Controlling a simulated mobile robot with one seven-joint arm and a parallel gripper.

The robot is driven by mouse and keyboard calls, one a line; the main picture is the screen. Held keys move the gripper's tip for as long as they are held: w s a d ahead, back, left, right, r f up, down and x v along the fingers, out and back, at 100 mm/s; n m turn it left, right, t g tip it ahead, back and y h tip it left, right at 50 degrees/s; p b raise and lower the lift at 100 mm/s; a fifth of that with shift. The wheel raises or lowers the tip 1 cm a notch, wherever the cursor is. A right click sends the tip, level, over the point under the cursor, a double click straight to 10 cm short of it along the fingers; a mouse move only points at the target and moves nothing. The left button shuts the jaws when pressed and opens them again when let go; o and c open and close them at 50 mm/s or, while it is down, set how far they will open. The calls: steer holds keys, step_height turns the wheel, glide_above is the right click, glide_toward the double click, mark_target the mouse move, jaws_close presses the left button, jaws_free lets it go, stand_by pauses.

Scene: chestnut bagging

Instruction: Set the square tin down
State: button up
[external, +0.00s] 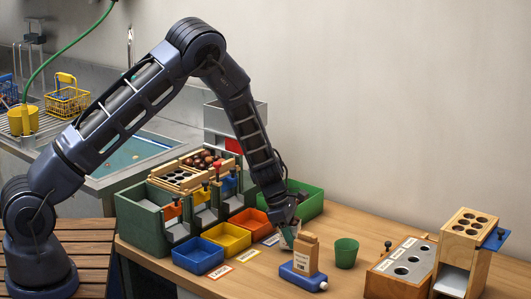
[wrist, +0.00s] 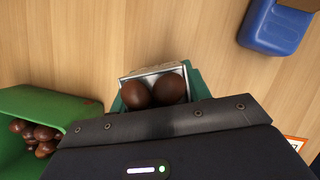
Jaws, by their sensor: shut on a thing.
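The square tin (wrist: 151,71) is pale metal and sits between the green finger pads of my gripper (wrist: 158,92) in the wrist view. My gripper is shut on it. Two brown chestnuts (wrist: 169,88) lie in the tin. In the external view my gripper (external: 286,234) is low over the wooden table, just left of the bag stand. The tin is mostly hidden there by the fingers. I cannot tell whether its bottom touches the table.
A blue stand (external: 301,279) with a brown paper bag (external: 306,254) is close on the right. A green cup (external: 346,253) stands beyond it. A green bin (wrist: 50,108) of chestnuts is on the other side. Yellow (external: 226,240) and blue (external: 198,257) trays stand left. Bare wood surrounds the tin's far side.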

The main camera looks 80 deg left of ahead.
steer(key=shift+f, duration=0.4)
steer(key=shift+f, duration=0.1)
steer(key=o, duration=1)
steer(key=shift+o, duration=0.2)
steer(key=v, duration=1.2)
